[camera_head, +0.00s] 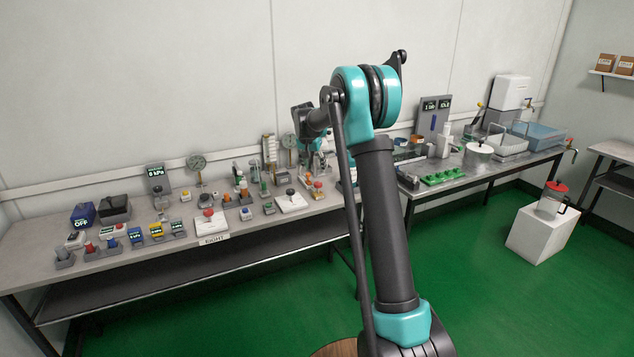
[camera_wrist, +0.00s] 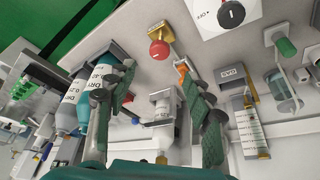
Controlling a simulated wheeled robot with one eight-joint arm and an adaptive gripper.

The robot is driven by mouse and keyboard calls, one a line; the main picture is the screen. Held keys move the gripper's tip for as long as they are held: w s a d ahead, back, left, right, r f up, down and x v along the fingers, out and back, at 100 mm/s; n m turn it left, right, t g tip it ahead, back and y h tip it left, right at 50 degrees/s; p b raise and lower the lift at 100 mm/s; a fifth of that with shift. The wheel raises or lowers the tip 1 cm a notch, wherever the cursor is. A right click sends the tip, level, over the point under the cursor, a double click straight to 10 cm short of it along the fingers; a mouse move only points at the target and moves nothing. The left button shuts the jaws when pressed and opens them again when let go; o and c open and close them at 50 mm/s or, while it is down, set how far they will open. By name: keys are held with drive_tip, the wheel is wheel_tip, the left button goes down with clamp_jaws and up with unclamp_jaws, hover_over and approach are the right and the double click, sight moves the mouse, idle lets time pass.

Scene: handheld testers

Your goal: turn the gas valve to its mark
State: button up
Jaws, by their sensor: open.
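A black round knob with a white pointer line (camera_wrist: 231,14) sits on a white plate at the top of the wrist view. The plate carries OFF lettering. In the head view a black knob on a white plate (camera_head: 291,195) stands near the bench front. A red knob on a yellow base (camera_wrist: 159,50) lies just beyond my fingertips. A GAS label (camera_wrist: 231,73) is by a clear tube on the right. I cannot tell for certain which knob is the gas valve. My gripper (camera_wrist: 160,76) is open and empty above the bench; the head view mostly hides it.
Dry-labelled bottles (camera_wrist: 100,85) stand left of my gripper, close to its left finger. A white bottle-like fixture (camera_wrist: 162,105) shows between the fingers. The bench (camera_head: 130,270) is crowded with switches and gauges. Green floor (camera_head: 480,290) is open at the right.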

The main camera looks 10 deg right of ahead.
sight(318, 183)
drive_tip(key=x, duration=0.9)
drive_tip(key=shift+w+d+f, duration=0.1)
drive_tip(key=shift+f, duration=0.25)
drive_tip(key=c, duration=1.2)
